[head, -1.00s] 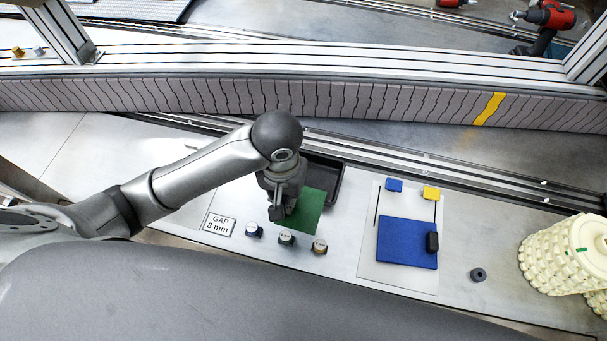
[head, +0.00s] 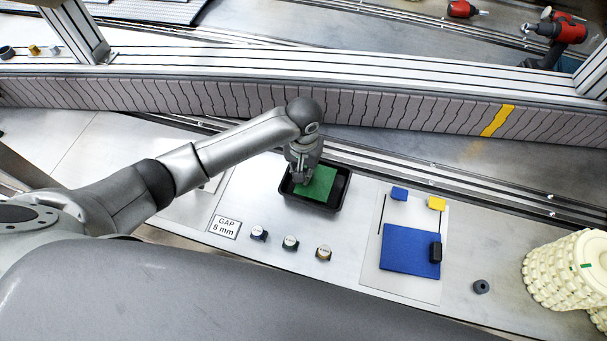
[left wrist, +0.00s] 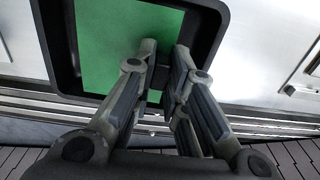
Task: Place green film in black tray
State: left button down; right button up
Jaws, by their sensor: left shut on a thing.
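The green film (head: 319,184) is a flat square that lies within the outline of the black tray (head: 312,204) in the head view. My left gripper (head: 301,178) points down over the tray and is shut on the film's left edge. In the left wrist view the two fingertips (left wrist: 164,48) meet at the edge of the film (left wrist: 105,45), with the tray's dark wall (left wrist: 55,45) around it. I cannot tell whether the film touches the tray floor. My right gripper is not in view.
A GAP 8 mm label (head: 224,227) and several small knobs (head: 290,243) are in front of the tray. A blue pad (head: 408,250) lies on a plate at the right. A metal rail (head: 400,172) and the conveyor (head: 380,128) run behind.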

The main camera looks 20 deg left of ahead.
pick_arm(q)
jog(key=shift+w+f, duration=0.25)
jog(key=shift+f+p, duration=0.35)
jog(key=shift+f, duration=1.2)
jog(key=c, duration=1.5)
grip_release()
jog(key=shift+f, duration=0.1)
jog(key=shift+o, duration=0.2)
notch_tip(320, 180, up, 12)
jog(key=shift+s+r+b, duration=0.1)
jog(key=shift+r+b, duration=0.05)
jog(key=shift+b, duration=0.4)
